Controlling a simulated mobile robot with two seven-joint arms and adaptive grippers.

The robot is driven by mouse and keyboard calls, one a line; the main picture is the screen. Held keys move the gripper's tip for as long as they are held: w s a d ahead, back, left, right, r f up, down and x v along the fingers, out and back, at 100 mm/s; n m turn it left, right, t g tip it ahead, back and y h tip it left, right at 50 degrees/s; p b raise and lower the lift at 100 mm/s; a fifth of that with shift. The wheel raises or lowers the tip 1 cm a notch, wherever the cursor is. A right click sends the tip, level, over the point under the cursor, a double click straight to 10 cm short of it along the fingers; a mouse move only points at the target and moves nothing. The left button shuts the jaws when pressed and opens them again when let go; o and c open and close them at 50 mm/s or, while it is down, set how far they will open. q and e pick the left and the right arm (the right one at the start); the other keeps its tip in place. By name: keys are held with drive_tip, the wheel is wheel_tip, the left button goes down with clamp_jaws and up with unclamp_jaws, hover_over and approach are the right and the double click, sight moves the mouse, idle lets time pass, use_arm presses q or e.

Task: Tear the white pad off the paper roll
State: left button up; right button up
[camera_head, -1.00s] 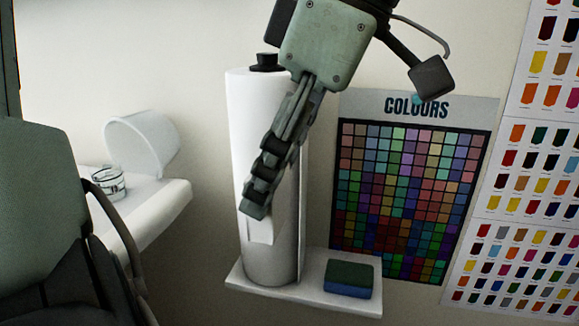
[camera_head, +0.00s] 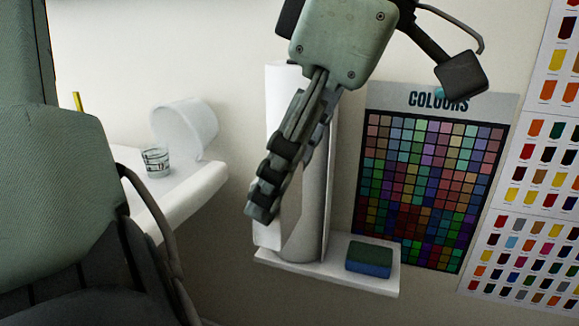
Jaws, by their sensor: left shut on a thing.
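The white paper roll (camera_head: 318,190) stands upright on a small white shelf (camera_head: 345,278) against the wall. My left gripper (camera_head: 263,212) reaches down from the top in front of the roll and covers much of it. Its fingers are shut on the white pad (camera_head: 267,238), whose lower part shows under the fingertips. The pad's lower edge stands out to the left of the roll's base. The pad's upper part is mostly hidden by the fingers, so I cannot tell where it joins the roll. My right gripper is not in view.
A green and blue block (camera_head: 369,260) lies on the shelf just right of the roll. A colour chart (camera_head: 440,180) hangs behind it. At left, a glass beaker (camera_head: 156,162) and a tipped white tub (camera_head: 186,128) rest on a white ledge (camera_head: 190,200).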

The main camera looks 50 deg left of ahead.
use_arm(q)
drive_tip(key=shift+s+d+r, duration=0.3)
drive_tip(key=shift+s+d, duration=0.35)
drive_tip(key=shift+s, duration=0.3)
drive_tip(key=shift+s+d+r, duration=0.25)
drive_tip(key=shift+s+d, duration=0.35)
drive_tip(key=shift+s, duration=0.3)
